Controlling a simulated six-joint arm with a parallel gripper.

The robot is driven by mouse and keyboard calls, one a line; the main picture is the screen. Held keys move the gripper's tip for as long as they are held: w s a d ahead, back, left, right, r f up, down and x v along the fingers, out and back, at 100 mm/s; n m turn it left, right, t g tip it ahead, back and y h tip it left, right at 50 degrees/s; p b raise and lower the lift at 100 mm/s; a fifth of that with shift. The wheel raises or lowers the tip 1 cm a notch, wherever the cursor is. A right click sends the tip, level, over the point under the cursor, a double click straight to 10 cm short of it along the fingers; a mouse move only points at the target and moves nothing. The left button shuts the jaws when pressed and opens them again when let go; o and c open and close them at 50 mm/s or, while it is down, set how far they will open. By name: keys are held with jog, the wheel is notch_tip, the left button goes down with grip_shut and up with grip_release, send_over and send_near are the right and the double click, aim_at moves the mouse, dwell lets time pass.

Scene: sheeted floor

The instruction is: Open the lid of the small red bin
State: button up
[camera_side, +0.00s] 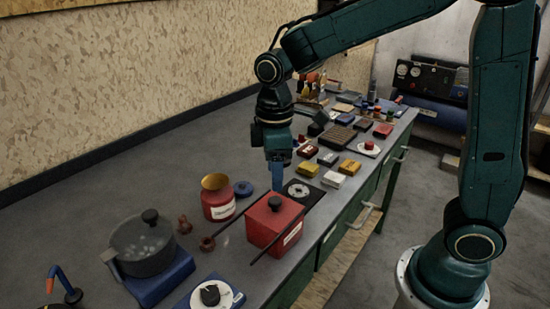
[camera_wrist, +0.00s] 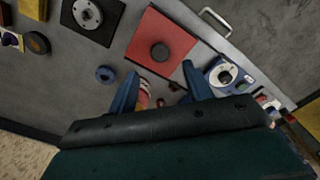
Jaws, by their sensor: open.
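The small red bin (camera_side: 273,226) stands on the grey bench with its red lid (camera_side: 275,207) on top, seated and closed. The lid has a round black knob (camera_side: 274,203). In the wrist view the red lid (camera_wrist: 175,37) and its dark knob (camera_wrist: 160,52) are seen from above, beyond the fingertips. My gripper (camera_side: 276,178) points down, behind and above the bin in the side view. Its two blue fingers are apart in the wrist view (camera_wrist: 160,82), with nothing held between them. It is apart from the knob.
A red canister with a gold top (camera_side: 218,204) and a blue ring (camera_side: 243,189) stand left of the bin. A dark pot (camera_side: 143,246) sits on a blue base at the front left. A white dial (camera_side: 211,294) is at the front. Small boxes (camera_side: 334,180) crowd the bench behind.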

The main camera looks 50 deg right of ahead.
aim_at(275, 200)
jog(key=shift+f, duration=3.4)
jog(key=shift+c, duration=0.2)
grip_shut()
